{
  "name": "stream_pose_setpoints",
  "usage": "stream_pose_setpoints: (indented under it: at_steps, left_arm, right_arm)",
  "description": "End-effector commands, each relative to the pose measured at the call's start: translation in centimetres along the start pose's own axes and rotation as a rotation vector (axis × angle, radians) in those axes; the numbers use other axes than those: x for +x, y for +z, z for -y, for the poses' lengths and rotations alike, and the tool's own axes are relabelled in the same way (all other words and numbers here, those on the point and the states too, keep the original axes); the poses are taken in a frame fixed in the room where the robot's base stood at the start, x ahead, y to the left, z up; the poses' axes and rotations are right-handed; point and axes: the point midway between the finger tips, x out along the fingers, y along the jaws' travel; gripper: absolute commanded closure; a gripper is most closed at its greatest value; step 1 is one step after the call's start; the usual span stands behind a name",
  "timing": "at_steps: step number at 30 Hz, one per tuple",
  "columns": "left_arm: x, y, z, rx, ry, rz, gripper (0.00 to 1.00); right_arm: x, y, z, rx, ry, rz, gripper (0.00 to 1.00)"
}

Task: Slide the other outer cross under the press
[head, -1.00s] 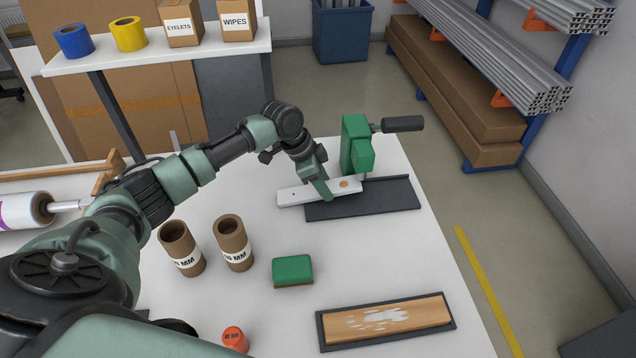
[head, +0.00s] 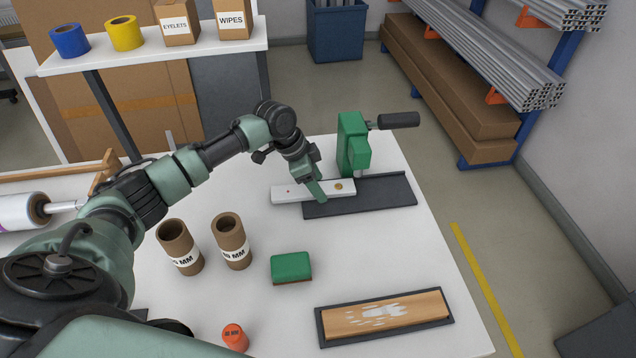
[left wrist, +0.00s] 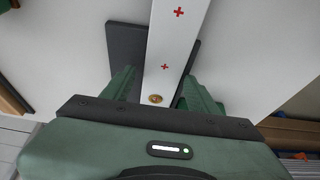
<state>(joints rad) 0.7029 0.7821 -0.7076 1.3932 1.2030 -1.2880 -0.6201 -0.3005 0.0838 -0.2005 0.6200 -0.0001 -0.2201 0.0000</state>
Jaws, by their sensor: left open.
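The white strip (head: 280,195) lies partly across the dark base plate (head: 385,194) of the green press (head: 353,150). A brass eyelet (head: 338,186) sits near its press-side end. In the left wrist view, the strip (left wrist: 175,38) shows two red crosses, one near the top edge (left wrist: 179,12) and one nearer the eyelet (left wrist: 165,66). My left gripper (head: 317,190) is down at the strip, left of the press. Its fingers (left wrist: 160,90) are open, one on either side of the strip. My right gripper is not in view.
Two cardboard tubes (head: 232,240), a green block (head: 291,267) and an orange cap (head: 235,337) stand in the front part of the table. A tray with a wooden board (head: 385,315) lies at front right. White table is clear between them and the press.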

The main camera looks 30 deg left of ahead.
Motion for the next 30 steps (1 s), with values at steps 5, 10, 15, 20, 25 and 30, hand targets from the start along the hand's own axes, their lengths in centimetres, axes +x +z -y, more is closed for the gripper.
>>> stream_pose_setpoints:
  at_steps: [5, 10, 15, 20, 25, 30]
  left_arm:
    - [-1.6, 0.5, 0.2, -0.003, -0.007, 0.009, 0.30]
    - [-4.7, 0.2, 0.0, 0.001, -0.008, 0.004, 0.30]
    - [-7.1, -0.1, -0.2, 0.001, -0.006, 0.001, 0.30]
    - [-7.9, -0.1, -0.4, 0.003, -0.004, 0.002, 0.30]
    - [-8.0, -0.2, -0.4, 0.003, -0.004, 0.001, 0.30]
    - [-8.0, -0.2, -0.4, 0.003, -0.004, 0.000, 0.30]
  right_arm:
    - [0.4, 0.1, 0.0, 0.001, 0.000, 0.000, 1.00]
    - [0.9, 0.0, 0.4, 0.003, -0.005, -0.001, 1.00]
    - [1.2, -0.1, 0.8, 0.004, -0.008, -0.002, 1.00]
    - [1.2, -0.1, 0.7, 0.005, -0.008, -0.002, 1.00]
    - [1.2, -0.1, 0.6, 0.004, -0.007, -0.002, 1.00]
    - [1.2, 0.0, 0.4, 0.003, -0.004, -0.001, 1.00]
